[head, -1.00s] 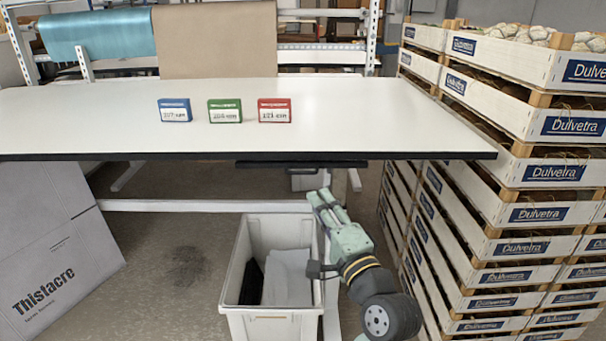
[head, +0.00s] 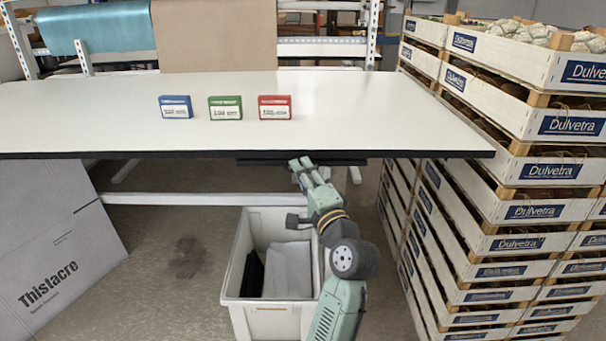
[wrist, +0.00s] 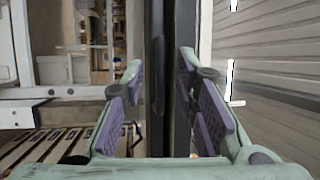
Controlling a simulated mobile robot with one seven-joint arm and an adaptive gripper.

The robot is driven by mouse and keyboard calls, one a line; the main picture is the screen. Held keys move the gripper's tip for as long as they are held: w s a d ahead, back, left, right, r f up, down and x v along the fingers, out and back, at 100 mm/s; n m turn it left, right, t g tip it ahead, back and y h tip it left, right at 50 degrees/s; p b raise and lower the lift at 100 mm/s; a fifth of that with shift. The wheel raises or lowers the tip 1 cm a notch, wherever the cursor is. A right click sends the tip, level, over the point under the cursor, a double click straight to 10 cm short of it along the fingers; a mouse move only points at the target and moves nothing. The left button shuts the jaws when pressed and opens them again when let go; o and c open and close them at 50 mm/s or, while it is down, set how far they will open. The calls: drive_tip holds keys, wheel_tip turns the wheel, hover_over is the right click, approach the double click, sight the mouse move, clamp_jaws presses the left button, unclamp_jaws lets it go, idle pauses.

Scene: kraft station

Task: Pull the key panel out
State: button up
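The key panel appears as a thin dark strip (head: 342,162) under the front edge of the white table (head: 380,120), right of the middle. In the wrist view two dark upright bars run down the middle; the narrower one (wrist: 157,125) lies between my fingers. I cannot tell for certain which bar is panel and which is table edge. Contact is unclear.
Blue (head: 176,107), green (head: 225,108) and red (head: 275,107) boxes stand on the table. A white bin (head: 240,291) stands below, left of my arm. Stacked crates (head: 530,174) rise on the right.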

drive_tip(key=shift+c, duration=0.2)
clamp_jaws()
idle(0.6)
